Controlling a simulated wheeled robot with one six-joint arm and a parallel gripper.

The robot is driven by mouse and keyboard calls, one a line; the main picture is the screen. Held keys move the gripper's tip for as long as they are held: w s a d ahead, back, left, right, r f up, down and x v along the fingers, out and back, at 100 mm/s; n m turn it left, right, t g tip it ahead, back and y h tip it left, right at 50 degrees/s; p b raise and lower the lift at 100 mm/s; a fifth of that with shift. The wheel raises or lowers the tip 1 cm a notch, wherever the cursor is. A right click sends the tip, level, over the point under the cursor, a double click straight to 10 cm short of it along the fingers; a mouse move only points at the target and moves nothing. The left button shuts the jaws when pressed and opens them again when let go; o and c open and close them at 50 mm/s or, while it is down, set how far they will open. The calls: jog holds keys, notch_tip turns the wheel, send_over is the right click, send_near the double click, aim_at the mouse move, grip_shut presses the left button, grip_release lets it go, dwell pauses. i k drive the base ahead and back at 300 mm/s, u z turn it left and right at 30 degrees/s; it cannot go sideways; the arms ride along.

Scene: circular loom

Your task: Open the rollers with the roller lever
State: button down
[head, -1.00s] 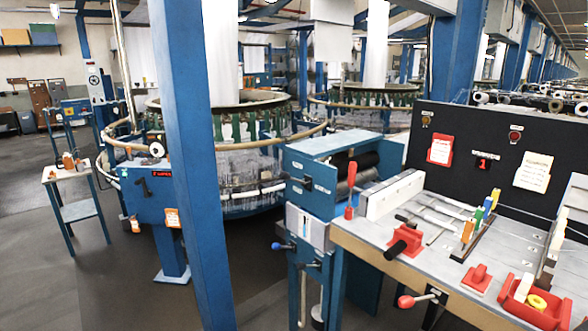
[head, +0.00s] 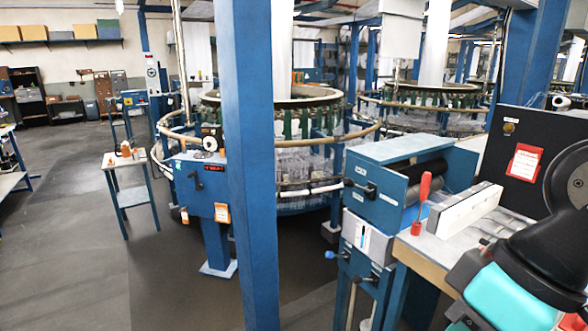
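The blue roller housing (head: 384,198) stands right of centre, at the left end of the workbench. A black lever (head: 362,189) is on the housing's front face. Lower down are a blue-knobbed lever (head: 335,255) and a dark handle (head: 372,281). A red-handled upright piece (head: 422,200) stands at the housing's right. I cannot tell which of these is the roller lever. My arm shows at the lower right, apart from these levers; my gripper's fingers are not visible.
A blue post (head: 250,170) stands in front of the circular loom (head: 300,155). The workbench (head: 428,252) carries a long pale block (head: 465,208); my arm hides much of its right side. A small table (head: 125,161) stands at left. The grey floor is clear there.

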aim_at(348, 182)
jog(key=u, duration=0.3)
jog(key=i, duration=1.4)
jog(key=z, duration=0.4)
